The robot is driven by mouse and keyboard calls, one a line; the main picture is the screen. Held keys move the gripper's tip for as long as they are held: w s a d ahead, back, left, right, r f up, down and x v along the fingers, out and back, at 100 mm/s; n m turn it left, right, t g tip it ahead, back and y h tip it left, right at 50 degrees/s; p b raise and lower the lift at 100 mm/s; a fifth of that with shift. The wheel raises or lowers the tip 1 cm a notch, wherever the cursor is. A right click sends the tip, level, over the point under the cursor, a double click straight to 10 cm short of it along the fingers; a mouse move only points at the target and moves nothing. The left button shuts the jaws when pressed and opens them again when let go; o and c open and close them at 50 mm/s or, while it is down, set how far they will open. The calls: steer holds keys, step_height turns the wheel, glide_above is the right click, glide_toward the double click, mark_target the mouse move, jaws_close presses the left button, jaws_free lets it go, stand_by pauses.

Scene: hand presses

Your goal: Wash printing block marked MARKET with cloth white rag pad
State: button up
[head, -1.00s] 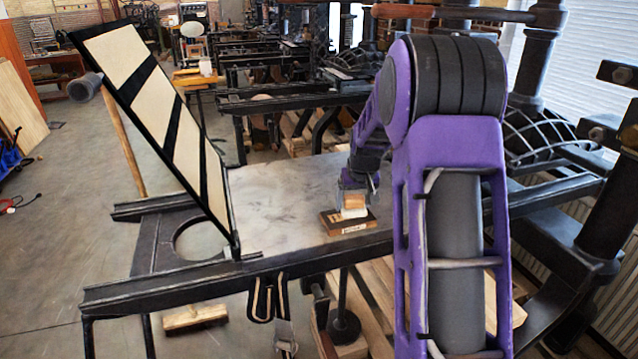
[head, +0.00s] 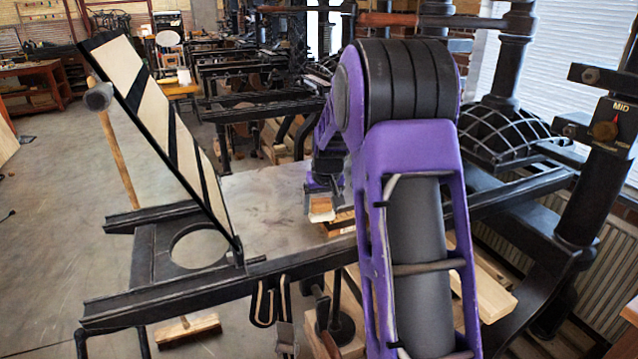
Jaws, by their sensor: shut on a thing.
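My gripper (head: 321,195) is shut on a small pad with a wood-coloured upper part and a white underside, the white rag pad (head: 321,215). It is held low over the stone slab, at the left end of a brown wooden block (head: 342,226). The pad overlaps the block's left end in the head view; I cannot tell if they touch. The block lies flat on the slab. My purple arm hides its right part, and no MARKET lettering can be read on it now.
The grey stone slab (head: 270,210) is bare left of the block. A tilted frame with cream strips (head: 155,110) stands at the slab's left end. A black press with a dial marked MID (head: 605,130) stands at the right. Dark rails edge the slab.

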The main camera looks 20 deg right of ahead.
steer(key=shift+d+r+p, duration=0.15)
steer(key=shift+r, duration=0.45)
steer(key=shift+d+r+p, duration=0.15)
steer(key=shift+r, duration=2.65)
steer(key=shift+a+f, duration=0.1)
